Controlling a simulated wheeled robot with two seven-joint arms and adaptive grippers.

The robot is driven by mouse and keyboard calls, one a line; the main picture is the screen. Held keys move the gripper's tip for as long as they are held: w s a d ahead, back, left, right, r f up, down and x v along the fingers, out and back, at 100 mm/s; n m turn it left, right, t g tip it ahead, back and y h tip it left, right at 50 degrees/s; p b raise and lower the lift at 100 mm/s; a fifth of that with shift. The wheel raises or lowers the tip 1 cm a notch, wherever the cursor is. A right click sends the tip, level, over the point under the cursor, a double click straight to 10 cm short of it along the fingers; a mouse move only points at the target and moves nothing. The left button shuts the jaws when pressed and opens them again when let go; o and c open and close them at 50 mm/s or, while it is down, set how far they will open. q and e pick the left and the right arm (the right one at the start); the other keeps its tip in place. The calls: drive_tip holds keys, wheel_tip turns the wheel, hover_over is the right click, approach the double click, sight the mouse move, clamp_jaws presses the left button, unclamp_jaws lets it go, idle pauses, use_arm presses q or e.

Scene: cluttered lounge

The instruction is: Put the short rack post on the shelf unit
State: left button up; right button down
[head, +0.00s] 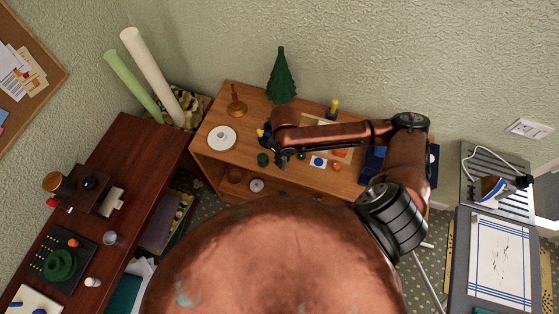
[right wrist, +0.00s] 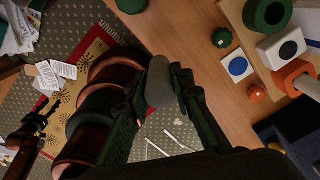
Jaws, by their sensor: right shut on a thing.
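My right gripper (head: 279,157) is over the front part of the wooden shelf unit's top (head: 255,112) in the head view. In the right wrist view, its fingers (right wrist: 158,103) are shut on a short grey piece with a rounded end, which looks like the short rack post (right wrist: 158,80). The post is hidden or too small to make out in the head view. The shelf unit's wooden top (right wrist: 180,35) also shows in the right wrist view, beyond the post. My left gripper (right wrist: 42,117) shows small and dark at the left there; its opening is unclear.
A white disc (head: 221,137), a brown bell-shaped piece (head: 236,103), a green tree (head: 281,77) and several small pieces stand on the unit. A dark blue box (head: 372,168) is at its right. A reddish desk (head: 135,160) stands left. Patterned carpet lies in front.

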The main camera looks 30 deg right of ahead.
drive_tip(key=shift+w+d+f+p, duration=0.1)
drive_tip(key=shift+w+f, duration=0.5)
drive_tip(key=shift+f, duration=0.7)
drive_tip(key=shift+w+d+f+p, duration=0.1)
drive_tip(key=shift+w+f, duration=0.5)
drive_tip(key=shift+f, duration=0.75)
drive_tip(key=shift+w+d+f+p, duration=0.1)
drive_tip(key=shift+w+f, duration=0.5)
drive_tip(key=shift+f, duration=0.7)
drive_tip(key=shift+f, duration=0.1)
drive_tip(key=c, duration=1.7)
unclamp_jaws()
wheel_tip(320, 180, up, 12)
drive_tip(key=shift+r+b, duration=0.15)
drive_tip(key=shift+b, duration=0.15)
